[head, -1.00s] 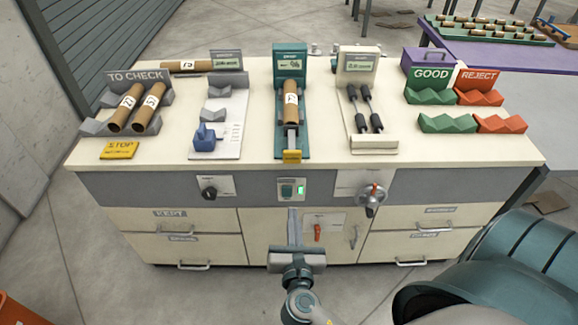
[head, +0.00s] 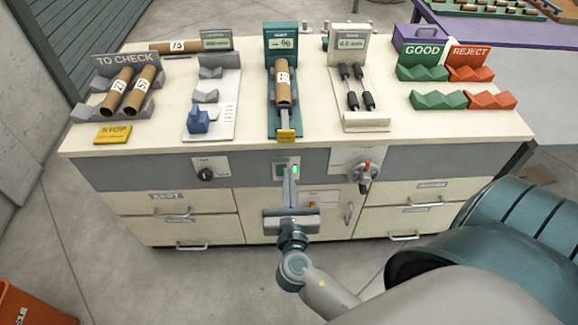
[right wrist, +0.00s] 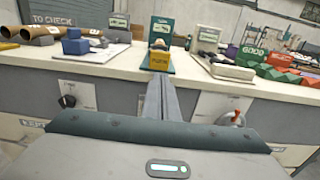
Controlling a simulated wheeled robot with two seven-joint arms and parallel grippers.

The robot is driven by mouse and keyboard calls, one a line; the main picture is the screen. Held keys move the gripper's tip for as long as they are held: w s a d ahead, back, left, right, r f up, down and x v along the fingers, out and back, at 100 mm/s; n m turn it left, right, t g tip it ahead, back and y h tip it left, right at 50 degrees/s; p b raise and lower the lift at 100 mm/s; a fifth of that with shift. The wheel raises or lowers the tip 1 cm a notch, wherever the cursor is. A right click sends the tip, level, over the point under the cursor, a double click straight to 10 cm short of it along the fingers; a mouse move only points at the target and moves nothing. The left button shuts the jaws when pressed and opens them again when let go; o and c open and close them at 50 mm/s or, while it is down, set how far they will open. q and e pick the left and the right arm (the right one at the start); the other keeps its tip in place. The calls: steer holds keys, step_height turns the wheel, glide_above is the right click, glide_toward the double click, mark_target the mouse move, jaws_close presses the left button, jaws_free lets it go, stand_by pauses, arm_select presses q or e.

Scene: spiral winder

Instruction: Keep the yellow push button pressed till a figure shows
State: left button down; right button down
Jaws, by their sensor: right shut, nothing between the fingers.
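The yellow push button (head: 286,136) is at the front end of the teal gauge stand (head: 270,95), near the bench's front edge. It also shows in the right wrist view (right wrist: 159,57), with lettering on its front. A brown tube (head: 284,88) with a white label lies on the stand. The stand's display (head: 283,44) has dark marks too small to read. My right gripper (head: 290,171) is shut and empty, its fingers pointing at the bench front just below the button. In the right wrist view the fingertips (right wrist: 160,78) appear just under the button; contact cannot be told. My left gripper is not in view.
The bench front has a black knob (head: 205,174), a switch with a green light (head: 295,169) and a red-handled dial (head: 365,172). Good and reject racks stand at the right.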

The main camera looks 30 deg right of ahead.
steer(key=p, duration=0.3)
glide_toward(287, 138)
steer(key=x, duration=0.4)
steer(key=shift+w+d+r, duration=0.15)
steer(key=shift+w+r, duration=0.05)
steer(key=shift+w, duration=0.15)
steer(key=shift+x, duration=0.8)
steer(key=shift+f, duration=0.15)
